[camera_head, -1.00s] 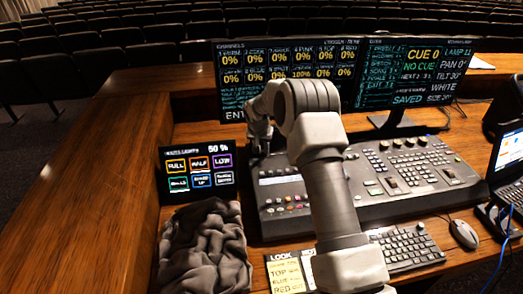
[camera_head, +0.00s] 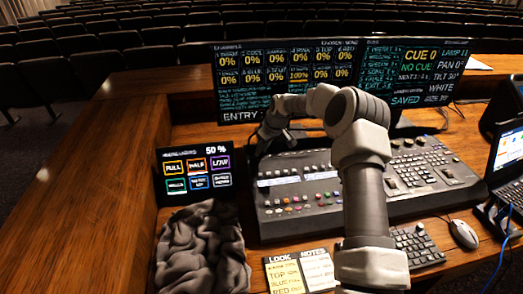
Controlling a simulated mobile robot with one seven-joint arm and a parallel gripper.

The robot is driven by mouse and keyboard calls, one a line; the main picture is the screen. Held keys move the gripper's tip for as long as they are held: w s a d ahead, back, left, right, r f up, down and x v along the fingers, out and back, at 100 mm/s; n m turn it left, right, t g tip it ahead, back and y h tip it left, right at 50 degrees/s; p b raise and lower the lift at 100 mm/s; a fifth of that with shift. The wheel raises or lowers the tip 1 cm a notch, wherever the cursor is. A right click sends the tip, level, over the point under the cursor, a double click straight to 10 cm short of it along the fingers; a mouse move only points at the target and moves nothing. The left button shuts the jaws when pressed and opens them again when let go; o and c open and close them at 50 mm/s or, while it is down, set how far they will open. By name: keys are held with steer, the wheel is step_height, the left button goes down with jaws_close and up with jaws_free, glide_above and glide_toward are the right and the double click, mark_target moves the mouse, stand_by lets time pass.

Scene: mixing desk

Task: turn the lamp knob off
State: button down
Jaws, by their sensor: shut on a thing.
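My gripper (camera_head: 262,152) is at the back left corner of the mixing desk (camera_head: 345,190), beside the lower edge of the wide monitor. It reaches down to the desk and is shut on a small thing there. That thing is hidden by the fingers; its place on the desk fits the lamp knob, but I cannot see the knob or its setting.
A small touch panel (camera_head: 195,172) reading 50 % stands left of the desk, with a crumpled grey cloth (camera_head: 203,250) in front. Notes (camera_head: 300,270), a keyboard (camera_head: 418,245), a mouse (camera_head: 464,233) and a laptop (camera_head: 508,160) are at the front and right.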

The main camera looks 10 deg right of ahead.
steer(key=shift+w+d+n+g+y+b, duration=0.15)
steer(key=shift+n+g+y, duration=0.15)
steer(key=shift+n, duration=0.85)
steer(key=shift+a+n+g+y+b, duration=0.15)
steer(key=shift+n+g+y, duration=0.15)
steer(key=shift+n, duration=0.85)
steer(key=shift+d, duration=0.1)
steer(key=c, duration=0.7)
jaws_free()
steer(key=shift+v, duration=8.75)
steer(key=shift+w, duration=0.1)
